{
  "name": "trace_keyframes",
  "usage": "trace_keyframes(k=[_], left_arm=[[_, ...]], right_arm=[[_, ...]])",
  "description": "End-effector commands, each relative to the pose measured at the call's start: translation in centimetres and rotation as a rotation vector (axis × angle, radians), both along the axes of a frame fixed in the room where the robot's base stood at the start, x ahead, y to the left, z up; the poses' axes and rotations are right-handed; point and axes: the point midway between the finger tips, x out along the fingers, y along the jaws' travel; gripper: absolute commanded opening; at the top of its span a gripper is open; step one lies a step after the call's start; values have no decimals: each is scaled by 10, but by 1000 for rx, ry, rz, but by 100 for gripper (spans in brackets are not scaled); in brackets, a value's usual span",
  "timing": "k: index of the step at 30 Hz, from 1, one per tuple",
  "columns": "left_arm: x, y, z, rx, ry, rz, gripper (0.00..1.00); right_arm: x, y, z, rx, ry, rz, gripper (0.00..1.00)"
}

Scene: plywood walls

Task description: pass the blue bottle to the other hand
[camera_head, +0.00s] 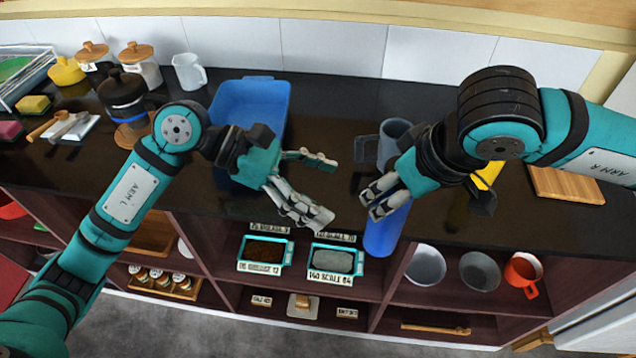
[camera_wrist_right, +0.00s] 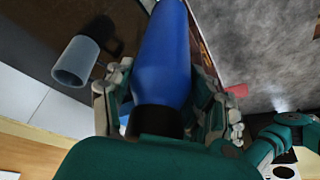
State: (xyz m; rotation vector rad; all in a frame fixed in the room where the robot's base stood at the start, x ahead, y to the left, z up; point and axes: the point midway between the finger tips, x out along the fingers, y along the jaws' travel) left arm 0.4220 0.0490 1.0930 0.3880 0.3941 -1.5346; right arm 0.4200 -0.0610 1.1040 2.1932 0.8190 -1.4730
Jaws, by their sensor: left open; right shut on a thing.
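The blue bottle (camera_head: 382,232) is held in my right gripper (camera_head: 384,200), which is shut on it. In the head view the bottle hangs below the fingers, in front of the counter's front edge. In the right wrist view the blue bottle (camera_wrist_right: 163,62) lies between the fingers of my right gripper (camera_wrist_right: 160,100), its dark end close to the palm. My left gripper (camera_head: 308,185) is open and empty, over the counter to the left of the bottle. Its fingers point toward the bottle, with a clear gap between them.
A blue bin (camera_head: 277,95) stands behind my left gripper. A grey mug (camera_head: 393,135) stands behind my right gripper. A wooden board (camera_head: 566,186) lies at the right. Below, shelves hold labelled trays (camera_head: 335,262), bowls and a red mug (camera_head: 522,272).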

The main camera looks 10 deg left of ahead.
Motion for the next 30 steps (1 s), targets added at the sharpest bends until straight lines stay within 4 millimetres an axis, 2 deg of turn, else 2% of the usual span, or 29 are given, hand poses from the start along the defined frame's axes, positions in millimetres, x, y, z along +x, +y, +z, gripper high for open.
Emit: trace_keyframes(k=[5, 18, 24, 30], left_arm=[[-1, -18, -10, 3, -6, -8, 84], [-1, -87, -47, -1, -2, -3, 84], [0, -101, -55, 2, -4, -2, 84], [0, -104, -57, 2, -4, -2, 84]], right_arm=[[0, 0, 1, 1, -2, 0, 0], [0, 0, 1, 1, -2, 0, 0], [0, 0, 1, 1, -2, 0, 0], [0, 0, 1, 1, -2, 0, 0]])
